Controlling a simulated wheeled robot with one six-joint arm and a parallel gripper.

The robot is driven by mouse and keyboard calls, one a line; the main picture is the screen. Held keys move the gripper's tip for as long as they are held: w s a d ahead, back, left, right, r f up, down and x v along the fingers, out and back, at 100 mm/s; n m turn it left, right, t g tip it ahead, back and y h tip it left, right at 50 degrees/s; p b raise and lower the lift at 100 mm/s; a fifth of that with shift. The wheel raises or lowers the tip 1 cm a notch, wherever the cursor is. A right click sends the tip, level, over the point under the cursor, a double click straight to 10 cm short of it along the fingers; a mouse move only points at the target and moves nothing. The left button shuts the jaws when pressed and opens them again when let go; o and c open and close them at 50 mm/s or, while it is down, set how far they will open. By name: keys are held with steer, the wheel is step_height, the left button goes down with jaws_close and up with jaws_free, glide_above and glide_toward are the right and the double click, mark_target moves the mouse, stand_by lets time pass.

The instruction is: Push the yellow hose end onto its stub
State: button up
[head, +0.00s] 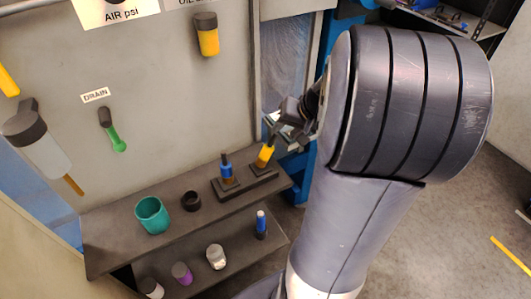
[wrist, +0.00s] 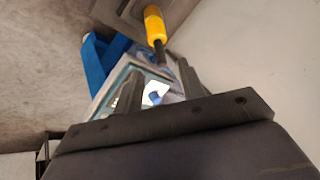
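The yellow hose end (head: 265,155) stands tilted at the right block of a dark base (head: 262,171) on the upper shelf, its dark upper part leaning right. I cannot tell how it sits on its stub, which is hidden. In the wrist view the yellow hose end (wrist: 155,25) is beyond my fingertips, its dark part pointing towards them. My gripper (wrist: 160,70) is open, its two fingers apart with nothing held between them. In the head view my gripper (head: 281,127) is just above and right of the yellow hose end; my arm partly covers it.
A blue hose end (head: 226,170) stands upright on the left block. A teal cup (head: 152,215) and a black ring (head: 191,201) are further left on the upper shelf (head: 110,236). The lower shelf holds several small items, including a blue one (head: 261,224). A panel (head: 165,100) rises behind.

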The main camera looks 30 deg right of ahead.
mark_target(275, 137)
steer(key=shift+x, duration=1.9)
steer(key=shift+w+f, duration=0.1)
steer(key=shift+p+x, duration=0.4)
steer(key=shift+x, duration=2.1)
steer(key=shift+w+d, duration=0.15)
steer(key=shift+c, duration=0.6)
steer(key=c, duration=0.6)
step_height(275, 137, up, 10)
steer(key=shift+r, duration=0.15)
